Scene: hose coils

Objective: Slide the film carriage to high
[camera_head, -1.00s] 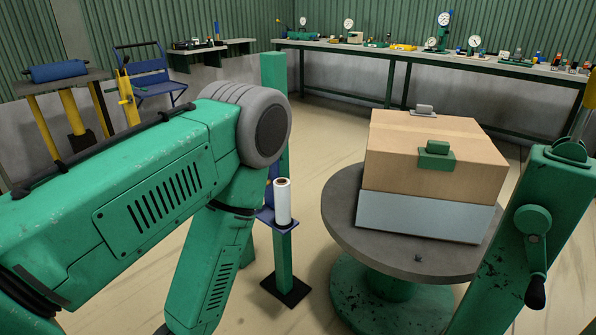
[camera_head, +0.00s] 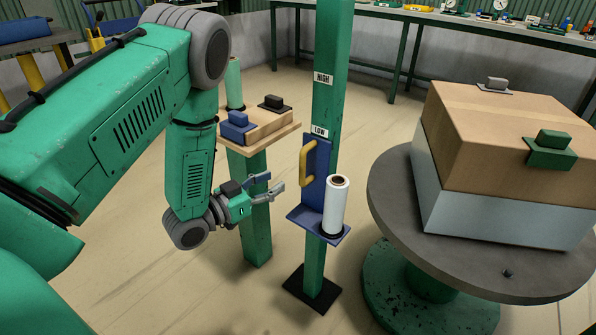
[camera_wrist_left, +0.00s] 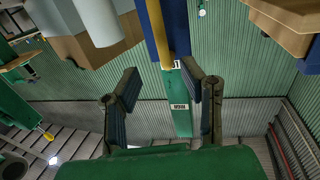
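The film carriage (camera_head: 318,185) is a blue plate with a shelf on a green post (camera_head: 329,90). It sits at the LOW label (camera_head: 320,131); the HIGH label (camera_head: 323,78) is further up. A yellow handle (camera_head: 306,166) is on its left side, and a white film roll (camera_head: 336,204) stands on its shelf. My left gripper (camera_head: 273,188) is open and empty, left of the handle and apart from it. In the left wrist view, the handle (camera_wrist_left: 157,35) shows beyond and between the open fingers (camera_wrist_left: 162,85). My right gripper is not in view.
A wooden-topped stand (camera_head: 262,132) with blue and black blocks is behind my left gripper. A round grey turntable (camera_head: 400,215) at right carries a cardboard box (camera_head: 490,130). A long bench (camera_head: 440,20) runs along the back. Floor is clear in front of the post.

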